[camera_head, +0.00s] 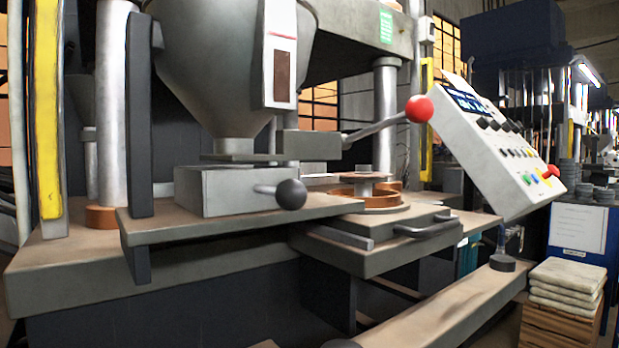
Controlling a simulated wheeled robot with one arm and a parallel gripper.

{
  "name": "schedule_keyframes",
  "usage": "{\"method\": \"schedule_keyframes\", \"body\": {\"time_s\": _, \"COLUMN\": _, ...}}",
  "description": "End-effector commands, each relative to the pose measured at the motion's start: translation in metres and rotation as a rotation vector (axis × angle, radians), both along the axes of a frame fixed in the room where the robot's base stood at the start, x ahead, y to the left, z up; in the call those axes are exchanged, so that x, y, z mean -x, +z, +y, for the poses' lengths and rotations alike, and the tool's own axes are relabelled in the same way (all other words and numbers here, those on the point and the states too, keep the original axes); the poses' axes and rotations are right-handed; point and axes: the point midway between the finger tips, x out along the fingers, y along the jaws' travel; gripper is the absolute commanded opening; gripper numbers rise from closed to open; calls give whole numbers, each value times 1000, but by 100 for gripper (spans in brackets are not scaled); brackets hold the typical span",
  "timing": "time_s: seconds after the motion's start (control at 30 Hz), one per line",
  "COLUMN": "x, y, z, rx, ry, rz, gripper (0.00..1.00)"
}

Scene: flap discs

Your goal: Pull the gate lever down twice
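The lever with a red ball knob (419,109) extends to the right from a grey block (312,145) under the hopper (222,60). Its rod (378,128) slopes up toward the knob. I take this to be the gate lever. A second handle with a dark ball knob (291,194) sticks out of the grey box below the hopper. My gripper is not in view.
A control panel (495,145) with buttons stands just right of the red knob. A copper-coloured ring mould (371,196) sits below the lever on a plate with a grey handle (428,227). Steel columns (386,110) flank the hopper. Stacked pale slabs (566,280) stand at lower right.

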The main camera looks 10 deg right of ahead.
Motion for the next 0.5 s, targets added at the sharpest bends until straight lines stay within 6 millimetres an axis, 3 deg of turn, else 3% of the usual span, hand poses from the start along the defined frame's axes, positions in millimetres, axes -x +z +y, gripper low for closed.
{"method": "schedule_keyframes", "body": {"time_s": 0.07, "x": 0, "y": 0, "z": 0, "rx": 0, "ry": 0, "rz": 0, "gripper": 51}}
{"method": "schedule_keyframes", "body": {"time_s": 0.5, "x": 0, "y": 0, "z": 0, "rx": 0, "ry": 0, "rz": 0, "gripper": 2}}
